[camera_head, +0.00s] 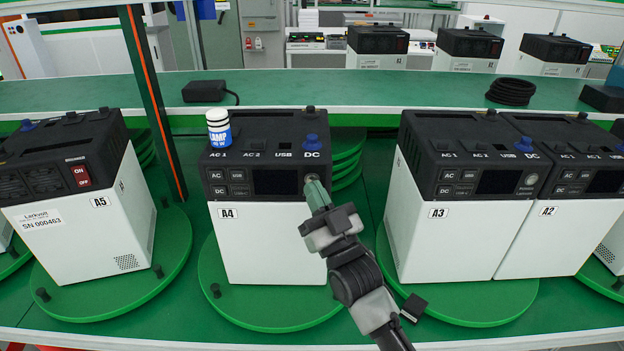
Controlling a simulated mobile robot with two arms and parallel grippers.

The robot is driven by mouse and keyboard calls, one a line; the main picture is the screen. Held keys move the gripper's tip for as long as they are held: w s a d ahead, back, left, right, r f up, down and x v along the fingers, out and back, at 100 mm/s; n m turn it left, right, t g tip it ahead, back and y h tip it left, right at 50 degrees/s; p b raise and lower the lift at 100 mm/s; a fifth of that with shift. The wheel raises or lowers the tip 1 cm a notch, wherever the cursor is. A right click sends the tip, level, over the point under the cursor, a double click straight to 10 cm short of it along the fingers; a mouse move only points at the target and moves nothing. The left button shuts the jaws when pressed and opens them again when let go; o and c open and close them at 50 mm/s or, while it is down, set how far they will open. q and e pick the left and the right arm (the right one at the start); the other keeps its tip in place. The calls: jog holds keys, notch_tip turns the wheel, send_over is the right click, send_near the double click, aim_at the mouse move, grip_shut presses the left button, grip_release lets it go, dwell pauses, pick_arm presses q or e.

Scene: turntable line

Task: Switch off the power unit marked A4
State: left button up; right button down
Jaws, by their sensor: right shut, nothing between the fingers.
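The power unit marked A4 (268,245) stands upright on a green turntable disc, with a white body and a black top. Its front panel has a dark screen (274,183) and small buttons marked AC, USB and DC. My right gripper (317,192), with green fingertips, is shut and empty at the right end of this panel, over the spot below the DC label. The round button there is mostly hidden behind the fingertips; I cannot tell whether they touch it. My left gripper is not in view.
Unit A5 (95,240), with a red switch, stands left. Units A3 (450,240) and A2 (565,240) stand right. A small black block (414,305) lies right of my wrist.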

jog(key=s+p, duration=0.2)
jog(key=s, duration=0.3)
dwell(0.7)
